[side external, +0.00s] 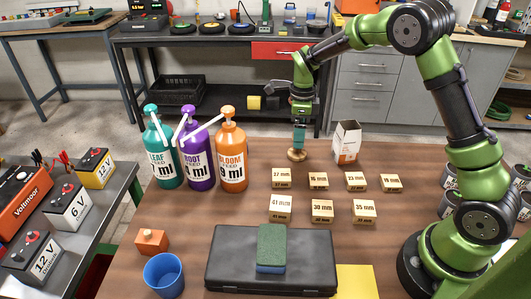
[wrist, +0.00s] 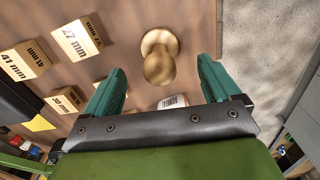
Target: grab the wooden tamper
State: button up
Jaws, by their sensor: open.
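The wooden tamper (side external: 297,155), a turned piece with a round base and a knob, stands on the brown table at its far side. In the wrist view the tamper (wrist: 159,62) shows from above, between and slightly beyond my two green fingers. My gripper (side external: 299,142) points down right over the tamper, close to its knob. It also shows in the wrist view (wrist: 162,70), with its fingers apart and nothing held. I cannot tell whether the fingertips reach down beside the knob.
A white and orange carton (side external: 346,143) stands just right of the tamper. An orange pump bottle (side external: 231,160) stands to its left, with purple and teal ones beyond. Several labelled wooden blocks (side external: 285,178) lie in front. A black case (side external: 270,265) lies nearer.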

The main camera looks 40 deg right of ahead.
aim_at(297, 152)
notch_tip(297, 152, down, 7)
jog(key=shift+r, duration=0.2)
dwell(0.3)
jog(key=c, duration=1.2)
jog(key=shift+r, duration=0.1)
